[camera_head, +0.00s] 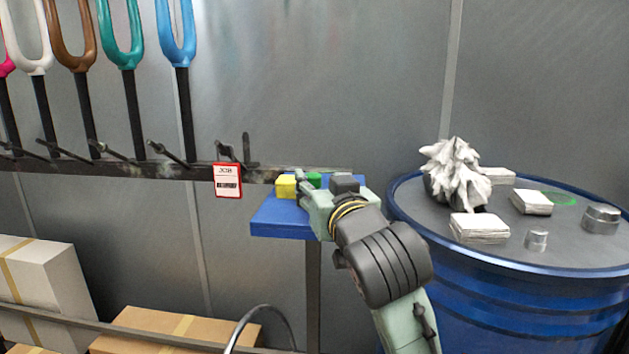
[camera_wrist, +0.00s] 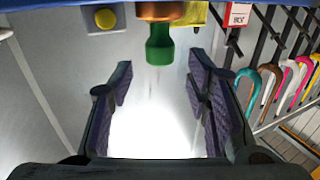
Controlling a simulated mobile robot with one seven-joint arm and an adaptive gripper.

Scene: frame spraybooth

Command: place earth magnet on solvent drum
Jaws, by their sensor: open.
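A small green piece with a copper-coloured top, which looks like the earth magnet (camera_wrist: 159,44), is on the blue shelf; its green part shows in the head view (camera_head: 314,179), partly hidden by my gripper. My gripper (camera_wrist: 160,75) is open and empty. In the wrist view the green piece is just beyond the fingertips, roughly between them, and no contact shows. In the head view my gripper (camera_head: 304,190) is at the shelf. The solvent drum (camera_head: 470,290) is the blue drum on the right, with a grey top.
On the blue shelf (camera_head: 280,222), a yellow block (camera_head: 286,186) and a dark grey block (camera_head: 344,184) flank the green piece. The drum top holds a white rag heap (camera_head: 457,175), white stacks (camera_head: 480,228), metal tins (camera_head: 600,219) and a green ring (camera_head: 560,198).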

